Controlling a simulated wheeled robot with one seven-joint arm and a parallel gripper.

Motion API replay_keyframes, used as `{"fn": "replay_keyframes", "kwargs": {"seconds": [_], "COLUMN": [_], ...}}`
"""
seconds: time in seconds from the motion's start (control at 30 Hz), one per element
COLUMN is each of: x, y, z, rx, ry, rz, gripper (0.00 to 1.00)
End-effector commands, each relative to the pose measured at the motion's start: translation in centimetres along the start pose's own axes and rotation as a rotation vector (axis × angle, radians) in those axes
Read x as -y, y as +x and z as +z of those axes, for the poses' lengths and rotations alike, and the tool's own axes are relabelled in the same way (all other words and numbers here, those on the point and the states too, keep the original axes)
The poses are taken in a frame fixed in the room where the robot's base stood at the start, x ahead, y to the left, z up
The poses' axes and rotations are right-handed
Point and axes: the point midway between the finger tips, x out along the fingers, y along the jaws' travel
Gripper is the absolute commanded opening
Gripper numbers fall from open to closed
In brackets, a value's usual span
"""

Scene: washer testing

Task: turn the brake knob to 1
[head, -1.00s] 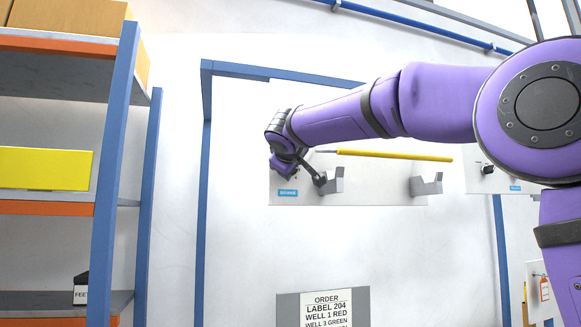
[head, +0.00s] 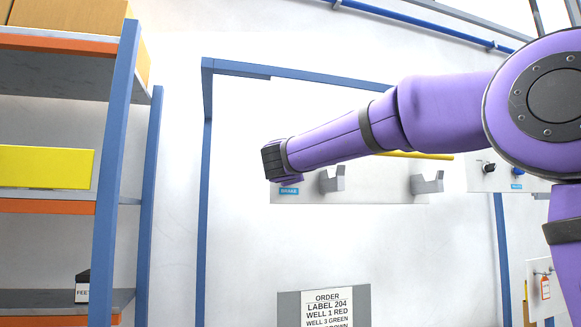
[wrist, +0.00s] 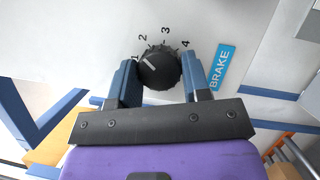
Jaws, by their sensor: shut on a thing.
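The brake knob (wrist: 161,69) is a black ribbed dial on a pale panel (head: 385,193). The numbers 1 to 4 arc around its far side in the wrist view, with 1 at the left. Its short white mark points to the upper left, toward the 1–2 side; the exact setting is hard to read. The blue BRAKE label (wrist: 221,68) is right of it and also shows in the head view (head: 289,191). My gripper (wrist: 160,62) has a finger on either side of the knob and is shut on it. In the head view my gripper (head: 272,164) hides the knob.
Two grey hooks (head: 332,180) (head: 427,184) stick out of the panel, with a yellow rod (head: 420,155) partly hidden behind my arm. Another panel with knobs (head: 503,175) is at the right. A blue-post shelf (head: 112,150) stands at the left. An order sign (head: 327,305) is below.

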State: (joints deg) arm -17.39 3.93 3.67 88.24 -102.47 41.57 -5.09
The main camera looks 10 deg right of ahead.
Motion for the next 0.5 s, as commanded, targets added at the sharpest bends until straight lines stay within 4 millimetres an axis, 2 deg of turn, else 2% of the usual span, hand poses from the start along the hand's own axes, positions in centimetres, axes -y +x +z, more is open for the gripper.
{"fn": "replay_keyframes", "kwargs": {"seconds": [0.5], "x": [0.47], "y": [0.03], "z": [0.01], "rx": [-0.002], "ry": [-0.429], "rz": [0.175], "gripper": [0.20]}}
